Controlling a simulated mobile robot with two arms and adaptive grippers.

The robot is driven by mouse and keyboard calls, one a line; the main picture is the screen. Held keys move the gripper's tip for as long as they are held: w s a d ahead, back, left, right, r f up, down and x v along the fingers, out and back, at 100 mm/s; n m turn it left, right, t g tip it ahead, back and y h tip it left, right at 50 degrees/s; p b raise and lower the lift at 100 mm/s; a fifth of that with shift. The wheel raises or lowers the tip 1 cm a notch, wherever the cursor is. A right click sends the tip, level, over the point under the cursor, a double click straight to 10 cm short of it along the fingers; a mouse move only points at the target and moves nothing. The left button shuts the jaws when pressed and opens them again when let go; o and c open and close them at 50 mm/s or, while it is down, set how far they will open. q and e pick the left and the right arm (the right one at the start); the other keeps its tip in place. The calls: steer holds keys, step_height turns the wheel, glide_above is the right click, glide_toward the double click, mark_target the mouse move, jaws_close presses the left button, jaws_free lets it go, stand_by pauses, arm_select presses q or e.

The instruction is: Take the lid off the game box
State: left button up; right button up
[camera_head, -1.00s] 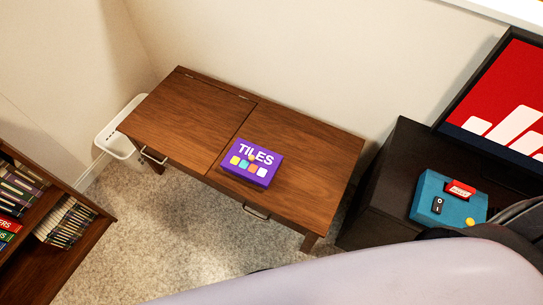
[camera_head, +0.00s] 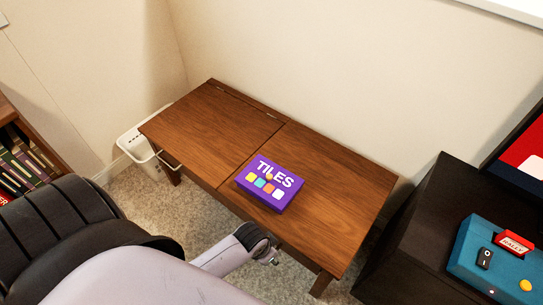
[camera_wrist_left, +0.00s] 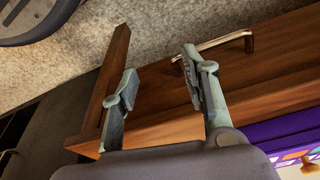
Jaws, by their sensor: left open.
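The purple game box (camera_head: 270,184) marked TILES lies closed on the wooden table, its lid on top. A small tan knob (camera_head: 270,177) shows in the middle of the lid. My left gripper (camera_head: 268,256) is by the table's front edge, in front of the box and apart from it. In the left wrist view my left gripper (camera_wrist_left: 158,68) has its two fingers spread with nothing between them. The box (camera_wrist_left: 280,129) is partly in that view at the lower right, beside the fingers. My right gripper is not in view.
The wooden table (camera_head: 340,200) has bare top around the box. A metal handle (camera_wrist_left: 222,42) is on its front, near my left fingers. A dark cabinet (camera_head: 420,220) with a blue box (camera_head: 480,262) stands right. A white bin (camera_head: 130,145) and bookshelf (camera_head: 8,115) are left.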

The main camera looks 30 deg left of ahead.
arm_select(q)
steer(key=w+d+r+m+h+b, duration=0.1)
steer(key=w+d+r+m+b, duration=0.2)
steer(key=r, duration=0.5)
step_height(320, 180, up, 17)
steer(key=m+g+y+b, duration=0.2)
steer(key=m+g+b, duration=0.1)
glide_above(269, 176)
steer(key=f+b, duration=0.1)
steer(key=f, duration=0.2)
steer(key=f+b, duration=0.1)
steer(key=f, duration=0.3)
steer(key=f+b, duration=0.1)
steer(key=f, duration=0.3)
steer(key=shift+s+d, duration=0.1)
steer(key=shift+d, duration=0.15)
steer(key=shift+f, duration=0.25)
steer(key=f+b, duration=0.1)
steer(key=f, duration=0.1)
steer(key=f+b, duration=0.1)
steer(key=shift+a+f, duration=0.2)
steer(key=shift+f, duration=0.9)
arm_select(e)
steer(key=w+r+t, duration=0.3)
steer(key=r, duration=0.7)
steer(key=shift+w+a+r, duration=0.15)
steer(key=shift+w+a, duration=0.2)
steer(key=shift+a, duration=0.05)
